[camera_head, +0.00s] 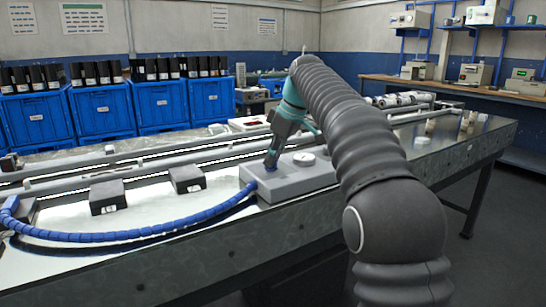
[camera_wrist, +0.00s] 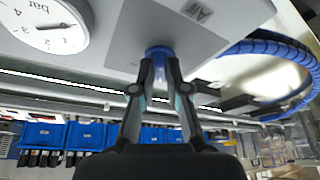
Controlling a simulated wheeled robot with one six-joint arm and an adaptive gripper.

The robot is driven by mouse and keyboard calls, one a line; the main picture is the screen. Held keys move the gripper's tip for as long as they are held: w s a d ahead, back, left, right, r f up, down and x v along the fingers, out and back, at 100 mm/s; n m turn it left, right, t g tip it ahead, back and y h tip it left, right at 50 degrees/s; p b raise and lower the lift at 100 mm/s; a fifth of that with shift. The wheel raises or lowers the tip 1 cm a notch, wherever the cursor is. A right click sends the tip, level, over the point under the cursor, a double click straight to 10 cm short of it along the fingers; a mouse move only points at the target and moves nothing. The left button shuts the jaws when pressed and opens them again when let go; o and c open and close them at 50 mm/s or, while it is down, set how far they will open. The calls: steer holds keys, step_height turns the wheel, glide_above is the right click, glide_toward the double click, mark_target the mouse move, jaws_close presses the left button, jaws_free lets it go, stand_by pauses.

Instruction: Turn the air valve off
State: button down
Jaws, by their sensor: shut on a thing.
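The air valve is a blue knob (camera_wrist: 158,52) on a grey box (camera_head: 292,182) at the front of the metal bench. My gripper (camera_head: 272,160) reaches down to the knob from above in the head view. In the wrist view my gripper (camera_wrist: 160,68) has its two fingers shut on the blue knob, one on each side. The fingers partly hide the knob, and I cannot tell its turned position. A label reading "Air" (camera_wrist: 199,12) is beside it. A round white gauge marked "bar" (camera_wrist: 48,24) sits on the same box; it also shows in the head view (camera_head: 304,159).
A blue segmented hose (camera_head: 130,237) curves along the bench from the box's left side. Two dark blocks (camera_head: 108,196) stand left of the box. Long rails (camera_head: 150,155) run behind. Blue crates (camera_head: 104,112) with black items line the back.

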steer(key=c, duration=1.2)
jaws_free()
steer(key=v, duration=0.7)
steer(key=shift+d+r, duration=0.1)
steer(key=shift+r, duration=0.1)
